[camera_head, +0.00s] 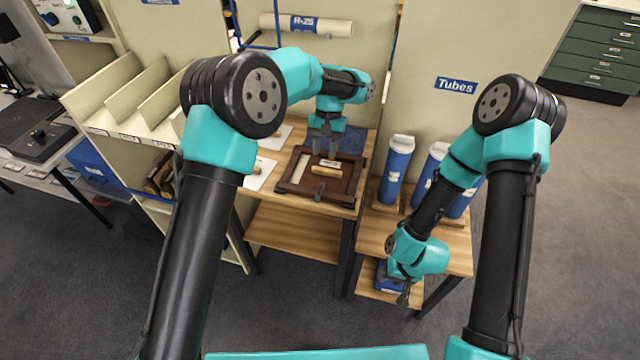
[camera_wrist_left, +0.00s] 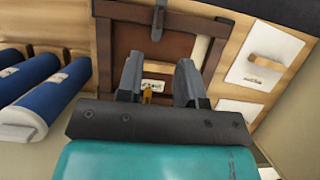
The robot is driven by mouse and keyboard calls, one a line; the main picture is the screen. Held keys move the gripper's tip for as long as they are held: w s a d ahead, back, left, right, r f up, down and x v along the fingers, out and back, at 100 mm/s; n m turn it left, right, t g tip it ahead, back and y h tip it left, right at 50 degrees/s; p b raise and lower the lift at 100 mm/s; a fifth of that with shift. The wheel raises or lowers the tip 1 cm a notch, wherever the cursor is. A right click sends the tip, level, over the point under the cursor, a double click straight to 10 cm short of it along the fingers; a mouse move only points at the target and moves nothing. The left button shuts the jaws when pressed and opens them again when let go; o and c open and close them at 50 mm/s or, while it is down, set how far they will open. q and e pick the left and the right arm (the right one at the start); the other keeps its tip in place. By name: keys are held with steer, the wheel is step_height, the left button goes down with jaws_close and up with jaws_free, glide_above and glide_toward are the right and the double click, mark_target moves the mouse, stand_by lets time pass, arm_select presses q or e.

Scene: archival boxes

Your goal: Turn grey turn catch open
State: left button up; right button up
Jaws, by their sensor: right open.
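A brown wooden frame (camera_head: 345,188) with a dark inner panel lies on the wooden table. A grey turn catch (camera_head: 319,190) sits at its near edge; it also shows at the top of the left wrist view (camera_wrist_left: 158,18). My left gripper (camera_head: 325,150) is over the far part of the frame, apart from the grey catch. In the left wrist view its fingers (camera_wrist_left: 160,62) are spread with nothing gripped. A small ochre piece (camera_wrist_left: 147,93) and a white label (camera_wrist_left: 154,84) show beyond and between them. My right gripper (camera_head: 405,295) hangs low at the right, open and away from the frame.
Blue tubes (camera_head: 396,170) stand right of the frame on a lower wooden stand. White cards (camera_head: 262,172) lie to its left. An upright cream panel (camera_head: 375,60) rises behind. A cream divided rack (camera_head: 120,95) stands at the left.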

mark_target(320, 187)
arm_select(q)
steer(key=x, duration=1.1)
steer(key=shift+f, duration=0.25)
jaws_close()
